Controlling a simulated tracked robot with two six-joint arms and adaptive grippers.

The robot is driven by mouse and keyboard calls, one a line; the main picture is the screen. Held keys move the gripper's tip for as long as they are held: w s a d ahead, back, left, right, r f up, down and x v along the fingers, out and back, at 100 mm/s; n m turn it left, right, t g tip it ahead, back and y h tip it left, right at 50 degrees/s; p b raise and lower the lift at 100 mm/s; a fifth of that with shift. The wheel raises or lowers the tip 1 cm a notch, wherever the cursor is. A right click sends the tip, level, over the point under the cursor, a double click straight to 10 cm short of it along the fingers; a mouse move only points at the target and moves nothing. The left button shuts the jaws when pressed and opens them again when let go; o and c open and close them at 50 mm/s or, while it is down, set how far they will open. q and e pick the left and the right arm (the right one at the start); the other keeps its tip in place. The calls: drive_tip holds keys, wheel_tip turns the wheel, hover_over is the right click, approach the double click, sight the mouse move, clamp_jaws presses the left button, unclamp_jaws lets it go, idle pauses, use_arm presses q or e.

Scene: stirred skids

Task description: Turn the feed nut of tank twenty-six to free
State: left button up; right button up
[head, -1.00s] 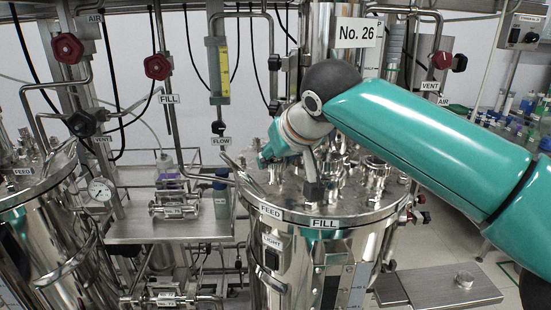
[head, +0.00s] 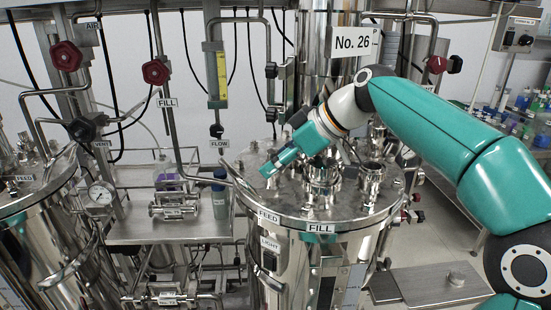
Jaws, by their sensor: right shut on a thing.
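Tank twenty-six (head: 283,240) is the steel vessel under the sign "No. 26" (head: 354,42). Its lid rim carries the labels FEED (head: 269,216) and FILL (head: 320,228). My right gripper (head: 269,170) comes in from the right over the lid, pointing down and left. It is shut, with its tip low over the lid behind the FEED label. The feed nut is hidden at its fingertips, and I cannot see how far it is turned. My left gripper is not in view.
Several steel fittings (head: 372,178) stand upright on the lid beside the gripper. A pipe with a red-knobbed valve (head: 156,72) runs down to the lid's left. Another tank (head: 45,235) with a gauge (head: 101,193) stands left, past a steel shelf (head: 150,233).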

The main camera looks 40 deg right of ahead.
drive_tip(key=shift+n, duration=0.3)
drive_tip(key=o, duration=1.1)
drive_tip(key=shift+f, duration=0.1)
drive_tip(key=shift+o, duration=0.2)
